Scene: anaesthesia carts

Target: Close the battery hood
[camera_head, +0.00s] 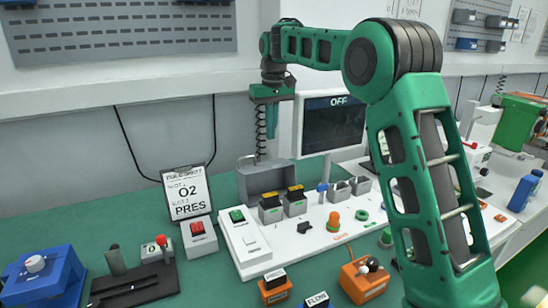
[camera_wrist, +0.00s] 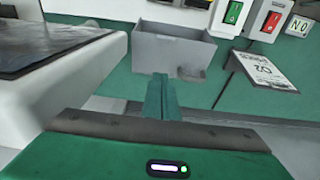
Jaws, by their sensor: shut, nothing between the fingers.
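In the wrist view, the shut fingers (camera_wrist: 160,92) show in front of a grey open box shape (camera_wrist: 172,52), which appears to be the hood. The gap between fingertips and hood is hard to judge.
A monitor reading OFF (camera_head: 333,125) stands right of my gripper. A sign reading O2 PRES (camera_head: 187,192) stands left of the panel. Knobs and small grey bins (camera_head: 340,192) lie to the right.

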